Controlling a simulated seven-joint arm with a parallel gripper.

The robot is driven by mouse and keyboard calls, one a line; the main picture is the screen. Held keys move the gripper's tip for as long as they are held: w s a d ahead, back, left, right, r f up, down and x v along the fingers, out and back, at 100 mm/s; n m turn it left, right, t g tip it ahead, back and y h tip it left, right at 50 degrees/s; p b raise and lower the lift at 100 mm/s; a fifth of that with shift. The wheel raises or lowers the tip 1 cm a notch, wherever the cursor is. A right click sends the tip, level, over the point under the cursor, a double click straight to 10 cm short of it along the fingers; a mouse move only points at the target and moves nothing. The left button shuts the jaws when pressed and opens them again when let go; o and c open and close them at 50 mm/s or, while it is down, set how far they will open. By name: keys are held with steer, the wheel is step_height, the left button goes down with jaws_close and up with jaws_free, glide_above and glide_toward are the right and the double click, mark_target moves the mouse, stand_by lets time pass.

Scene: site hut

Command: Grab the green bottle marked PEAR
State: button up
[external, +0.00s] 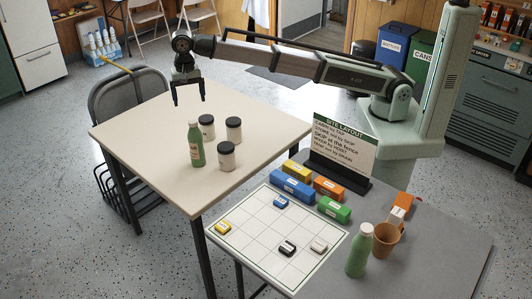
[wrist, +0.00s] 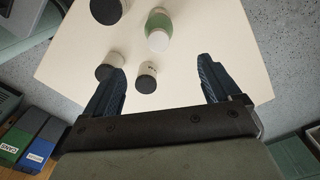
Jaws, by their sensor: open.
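A green bottle (external: 196,147) with a pale cap and a small label stands upright on the cream table, beside several jars; its label is too small to read. It also shows in the wrist view (wrist: 158,24), beyond my fingertips. A second green bottle (external: 357,254) with a pale cap stands on the grey table at the front right; no marking shows on it. My gripper (external: 188,101) hangs above the cream table, pointing down. It is open and empty, above and apart from the first bottle.
Three white jars with black lids, including one front jar (external: 226,156), stand close right of the first bottle. The cream table (external: 140,130) is clear on its left. A site-layout sign (external: 345,140), coloured blocks, a grid board (external: 250,240) and a brown cup (external: 386,241) occupy the grey table.

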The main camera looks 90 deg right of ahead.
mark_target(194, 129)
step_height(194, 129, down, 9)
steer(key=shift+r, duration=0.2)
steer(key=shift+s+a+f, duration=0.1)
steer(key=shift+f, duration=1.2)
steer(key=shift+s+a+f, duration=0.1)
steer(key=shift+f, duration=1.2)
steer(key=shift+c, duration=0.2)
steer(key=c, duration=1.4)
